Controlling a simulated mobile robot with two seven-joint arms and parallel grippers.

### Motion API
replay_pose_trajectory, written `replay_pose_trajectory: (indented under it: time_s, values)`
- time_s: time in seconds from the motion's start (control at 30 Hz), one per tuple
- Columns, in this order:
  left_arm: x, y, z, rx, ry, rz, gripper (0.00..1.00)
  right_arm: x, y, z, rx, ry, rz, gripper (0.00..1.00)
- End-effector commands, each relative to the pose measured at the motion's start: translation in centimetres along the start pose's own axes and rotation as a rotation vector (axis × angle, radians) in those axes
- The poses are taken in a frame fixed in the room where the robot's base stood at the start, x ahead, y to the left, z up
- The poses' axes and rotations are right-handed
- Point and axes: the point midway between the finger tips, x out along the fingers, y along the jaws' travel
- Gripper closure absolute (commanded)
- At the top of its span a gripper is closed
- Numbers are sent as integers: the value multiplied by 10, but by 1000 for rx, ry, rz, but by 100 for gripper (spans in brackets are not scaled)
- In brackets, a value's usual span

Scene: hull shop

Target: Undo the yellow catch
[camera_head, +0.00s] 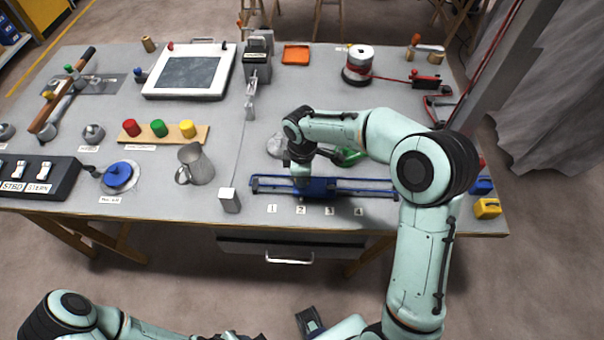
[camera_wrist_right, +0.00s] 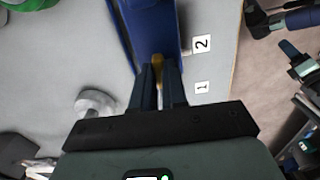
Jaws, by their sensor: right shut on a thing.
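A small yellow block-like fitting (camera_head: 487,208), which looks like the yellow catch, sits at the table's front right corner. Whether it is fastened is too small to tell. My right gripper (camera_head: 302,180) is well to its left, pointing down at the blue slide rail (camera_head: 365,187). In the right wrist view, my right gripper (camera_wrist_right: 158,85) is shut on a small brass-coloured peg (camera_wrist_right: 157,62) at the blue slider (camera_wrist_right: 152,28). The fingers hide part of the peg. A dark part that looks like my left gripper (camera_head: 310,320) shows below the table, its jaws unclear.
A blue fitting (camera_head: 482,185) sits just behind the yellow one. Number labels lie before the rail. A metal jug (camera_head: 195,165), a white post (camera_head: 229,200) and a button board (camera_head: 160,135) stand to the left. A drawer handle (camera_head: 290,259) juts out below the table.

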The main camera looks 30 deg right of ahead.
Motion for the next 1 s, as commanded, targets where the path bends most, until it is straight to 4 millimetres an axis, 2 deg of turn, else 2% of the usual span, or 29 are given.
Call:
replay_pose_trajectory:
  time_s: [0.57,0.6,0.67,1.0]
  values:
    - [-2,1,0,0,1,0,50,-2,2,-1,-35,5,8,100]
    - [-2,1,0,0,1,0,50,-2,2,-1,-35,5,8,81]
    - [-2,1,0,0,1,0,50,-2,2,-1,-35,5,7,62]
    - [-2,1,0,0,1,0,50,-3,1,-1,-32,2,3,62]
